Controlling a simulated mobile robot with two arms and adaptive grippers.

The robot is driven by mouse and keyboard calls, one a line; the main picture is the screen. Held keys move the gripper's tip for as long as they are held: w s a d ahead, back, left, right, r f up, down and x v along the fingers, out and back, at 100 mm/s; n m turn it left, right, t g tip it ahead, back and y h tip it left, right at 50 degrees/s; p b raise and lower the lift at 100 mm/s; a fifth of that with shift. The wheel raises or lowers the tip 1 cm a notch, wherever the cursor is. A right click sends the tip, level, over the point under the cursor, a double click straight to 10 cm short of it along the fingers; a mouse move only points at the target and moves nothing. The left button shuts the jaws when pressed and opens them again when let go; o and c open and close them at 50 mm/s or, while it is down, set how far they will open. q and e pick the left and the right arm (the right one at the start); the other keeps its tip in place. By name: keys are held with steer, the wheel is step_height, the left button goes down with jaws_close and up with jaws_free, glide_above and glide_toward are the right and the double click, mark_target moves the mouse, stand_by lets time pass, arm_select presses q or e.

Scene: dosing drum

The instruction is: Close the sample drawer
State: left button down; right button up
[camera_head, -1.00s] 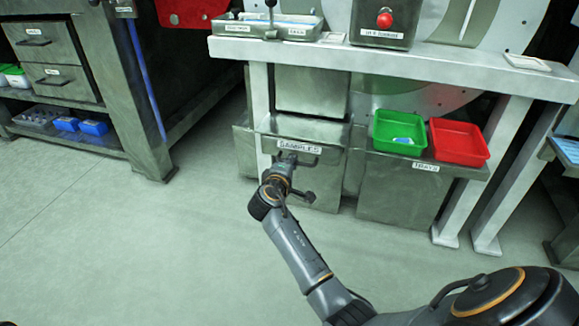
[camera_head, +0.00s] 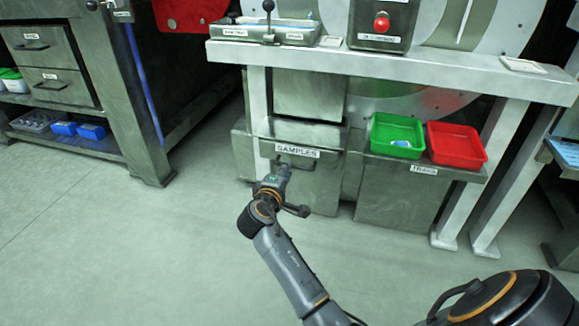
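The sample drawer (camera_head: 318,178) is the metal front labelled SAMPLES, below the bench in the middle of the head view. A dark bar handle (camera_head: 300,165) shows just under its label. I cannot tell for sure how far the drawer stands out. My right gripper (camera_head: 283,168) is in front of the drawer, at the left end of the handle. Its fingers are small and partly hidden by the wrist, so I cannot tell whether they are open or touch the handle. My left gripper is not in view.
Right of the drawer, a green tray (camera_head: 397,149) and a red tray (camera_head: 457,160) sit on a shelf labelled TRAYS. The white bench top (camera_head: 400,66) overhangs the drawer. Bench legs stand at the right. The floor (camera_head: 150,240) at left is clear.

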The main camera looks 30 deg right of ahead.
steer(key=v, duration=0.7)
steer(key=shift+s+a, duration=0.15)
steer(key=shift+a, duration=0.05)
